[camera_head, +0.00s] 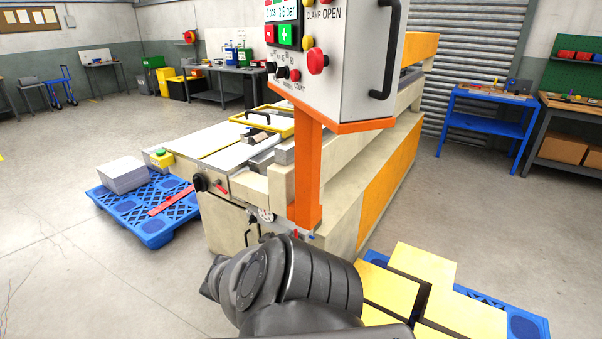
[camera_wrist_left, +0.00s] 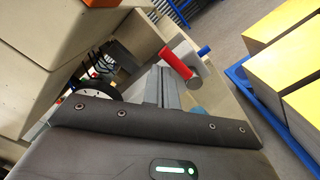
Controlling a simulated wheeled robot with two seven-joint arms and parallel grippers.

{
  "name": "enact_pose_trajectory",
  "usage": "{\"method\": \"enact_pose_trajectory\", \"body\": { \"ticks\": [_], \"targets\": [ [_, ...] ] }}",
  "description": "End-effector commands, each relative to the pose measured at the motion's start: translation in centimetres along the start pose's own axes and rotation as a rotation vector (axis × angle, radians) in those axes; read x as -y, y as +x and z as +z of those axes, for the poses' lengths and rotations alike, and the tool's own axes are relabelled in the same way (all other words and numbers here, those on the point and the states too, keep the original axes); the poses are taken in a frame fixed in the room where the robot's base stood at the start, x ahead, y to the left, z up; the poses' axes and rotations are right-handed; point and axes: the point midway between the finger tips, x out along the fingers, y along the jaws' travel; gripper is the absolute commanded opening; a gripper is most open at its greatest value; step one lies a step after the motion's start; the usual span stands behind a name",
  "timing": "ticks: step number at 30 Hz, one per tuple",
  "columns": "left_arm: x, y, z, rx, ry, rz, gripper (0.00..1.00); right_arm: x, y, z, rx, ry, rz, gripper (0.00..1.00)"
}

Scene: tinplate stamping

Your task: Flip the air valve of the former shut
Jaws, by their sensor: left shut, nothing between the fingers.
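The former (camera_head: 345,205) is a long beige and orange machine. Low on its near end is the air valve, with a red lever (camera_wrist_left: 177,62) and a blue part (camera_wrist_left: 204,50) beside it. The red lever also shows small in the head view (camera_head: 295,234), just above my left arm. My left gripper (camera_wrist_left: 162,76) is shut and empty, its grey fingers pointing at the machine just left of and below the red lever. I cannot tell whether they touch it. In the head view my arm hides the fingers. My right gripper is out of view.
A round gauge (camera_wrist_left: 90,93) sits left of the fingers. The control box (camera_head: 340,60) stands on an orange post (camera_head: 307,170) above the valve. A blue pallet with yellow-topped stacks (camera_head: 421,264) lies close on the right. Another blue pallet (camera_head: 150,224) lies left. Open floor surrounds these.

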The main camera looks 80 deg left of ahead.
Motion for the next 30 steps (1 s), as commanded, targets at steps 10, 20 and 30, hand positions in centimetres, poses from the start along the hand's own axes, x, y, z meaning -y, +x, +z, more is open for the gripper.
{"method": "enact_pose_trajectory", "body": {
  "ticks": [10, 20, 30],
  "targets": [
    [-0.1, 0.0, 0.2, 0.001, -0.002, 0.002, 0.00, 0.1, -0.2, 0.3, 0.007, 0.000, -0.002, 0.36],
    [-0.1, 0.0, 0.2, 0.002, -0.002, 0.002, 0.00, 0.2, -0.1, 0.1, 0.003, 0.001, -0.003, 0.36],
    [-1.2, 0.1, -2.6, 0.006, 0.002, -0.003, 0.00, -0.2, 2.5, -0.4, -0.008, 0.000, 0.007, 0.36]
  ]
}}
